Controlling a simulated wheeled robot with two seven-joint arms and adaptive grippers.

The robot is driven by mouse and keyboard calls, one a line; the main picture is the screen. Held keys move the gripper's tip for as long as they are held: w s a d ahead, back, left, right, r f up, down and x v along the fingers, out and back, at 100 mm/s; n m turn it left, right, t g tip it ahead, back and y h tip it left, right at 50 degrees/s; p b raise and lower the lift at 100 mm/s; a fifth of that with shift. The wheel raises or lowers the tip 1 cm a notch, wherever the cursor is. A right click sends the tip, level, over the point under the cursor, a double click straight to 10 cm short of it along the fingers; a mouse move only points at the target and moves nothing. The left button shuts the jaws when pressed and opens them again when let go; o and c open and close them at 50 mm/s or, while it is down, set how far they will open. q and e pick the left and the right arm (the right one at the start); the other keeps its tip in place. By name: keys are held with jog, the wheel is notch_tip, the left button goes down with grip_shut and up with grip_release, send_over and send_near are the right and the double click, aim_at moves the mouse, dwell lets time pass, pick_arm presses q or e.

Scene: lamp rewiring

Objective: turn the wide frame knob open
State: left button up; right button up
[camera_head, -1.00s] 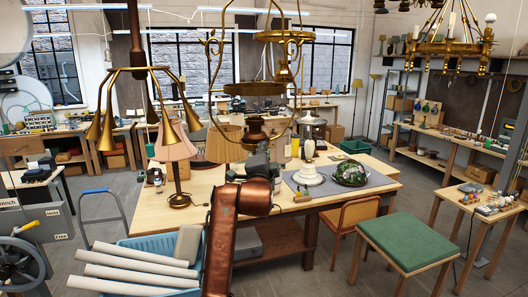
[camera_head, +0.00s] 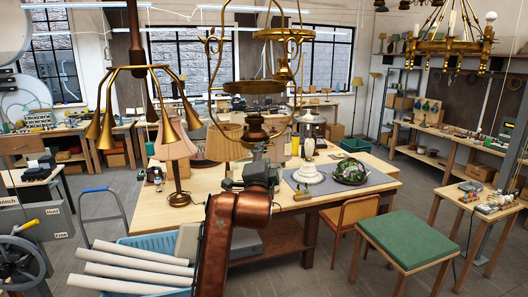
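A wide brass hanging lamp frame (camera_head: 211,75) with curled side arms hangs at the upper middle, in front of the workbench. A dark round burner part (camera_head: 255,131) sits at its bottom centre. I cannot pick out the knob for certain; it is too small or hidden near that part. My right gripper (camera_head: 260,155) points up and away from me, just below the burner part. Its fingers are small and dark against the background, so I cannot tell their opening or whether they touch the frame. My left gripper is out of view.
A brass multi-arm lamp (camera_head: 140,70) hangs to the left and a ring chandelier (camera_head: 447,46) to the right. The workbench (camera_head: 330,212) behind carries shaded lamps (camera_head: 176,145) and a green glass shade (camera_head: 351,171). A green stool (camera_head: 405,240) stands right.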

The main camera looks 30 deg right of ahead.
jog(key=v, duration=0.7)
jog(key=shift+s+a, duration=0.2)
